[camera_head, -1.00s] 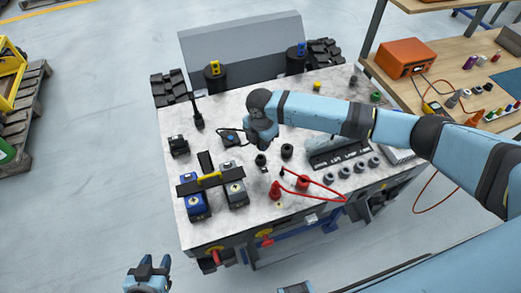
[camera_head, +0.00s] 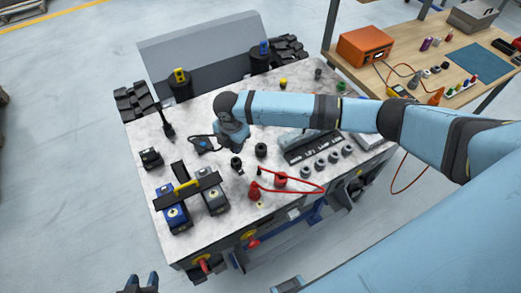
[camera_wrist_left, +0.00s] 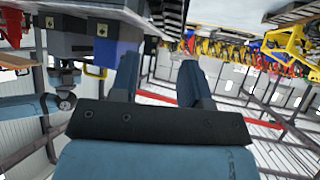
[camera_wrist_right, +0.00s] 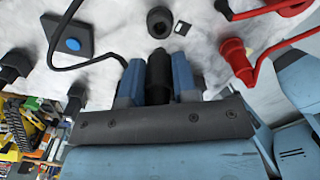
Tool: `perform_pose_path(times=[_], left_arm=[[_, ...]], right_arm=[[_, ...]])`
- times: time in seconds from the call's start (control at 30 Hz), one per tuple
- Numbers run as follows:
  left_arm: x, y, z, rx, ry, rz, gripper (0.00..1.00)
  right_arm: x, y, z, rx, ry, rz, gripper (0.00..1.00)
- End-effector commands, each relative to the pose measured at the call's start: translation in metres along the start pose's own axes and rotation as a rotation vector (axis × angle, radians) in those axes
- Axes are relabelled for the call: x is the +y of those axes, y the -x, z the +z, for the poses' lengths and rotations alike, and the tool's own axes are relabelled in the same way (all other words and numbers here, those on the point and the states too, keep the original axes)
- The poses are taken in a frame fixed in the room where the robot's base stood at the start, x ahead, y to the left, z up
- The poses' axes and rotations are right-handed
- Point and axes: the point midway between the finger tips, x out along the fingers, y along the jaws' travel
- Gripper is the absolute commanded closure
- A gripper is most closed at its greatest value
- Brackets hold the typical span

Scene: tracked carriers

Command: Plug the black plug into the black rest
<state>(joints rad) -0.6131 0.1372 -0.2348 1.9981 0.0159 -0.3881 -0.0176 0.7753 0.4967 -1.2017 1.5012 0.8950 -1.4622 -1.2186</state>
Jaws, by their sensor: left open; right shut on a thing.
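My right gripper (camera_wrist_right: 158,82) is shut on the black plug (camera_wrist_right: 159,76), a dark cylinder between its blue fingers in the right wrist view. In the head view this gripper (camera_head: 236,145) points down over the bench top, and its wrist hides the plug. A black round piece with a hollow middle, likely the black rest (camera_wrist_right: 160,22), stands on the bench beyond the fingertips, apart from the plug. In the head view two small dark round pieces stand near the gripper; I cannot tell which is the rest. My left gripper (camera_wrist_left: 158,85) is open and empty, off the bench.
A blue-buttoned device (camera_wrist_right: 70,45) with a black cable lies beside the right gripper. A red plug (camera_wrist_right: 237,60) with a red cable is on the other side. Grey round pieces (camera_head: 320,165) and blue and grey boxes (camera_head: 175,217) also occupy the bench (camera_head: 205,115).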

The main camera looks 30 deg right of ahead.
Motion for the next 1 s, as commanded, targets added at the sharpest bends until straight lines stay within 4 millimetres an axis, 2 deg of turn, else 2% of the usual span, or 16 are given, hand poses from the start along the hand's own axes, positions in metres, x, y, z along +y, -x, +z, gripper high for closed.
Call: perform_pose_path(times=[0.4,0.53,0.73,0.87,1.0], left_arm=[[0.000,0.004,-0.006,0.002,0.000,0.000,0.57],[-0.001,0.016,-0.024,0.002,-0.004,-0.005,0.57],[-0.009,0.035,-0.048,0.011,-0.011,-0.025,0.57],[-0.009,0.039,-0.050,0.008,-0.009,-0.028,0.57],[-0.007,0.040,-0.045,0.000,-0.006,-0.028,0.57]], right_arm=[[-0.002,0.005,0.004,0.002,-0.001,0.001,0.96],[-0.011,0.024,0.022,0.008,-0.006,0.003,0.96],[-0.035,0.049,0.062,0.007,-0.013,0.002,0.96],[-0.045,0.054,0.078,0.003,-0.015,0.000,0.96],[-0.048,0.052,0.083,0.000,-0.014,0.000,0.96]])
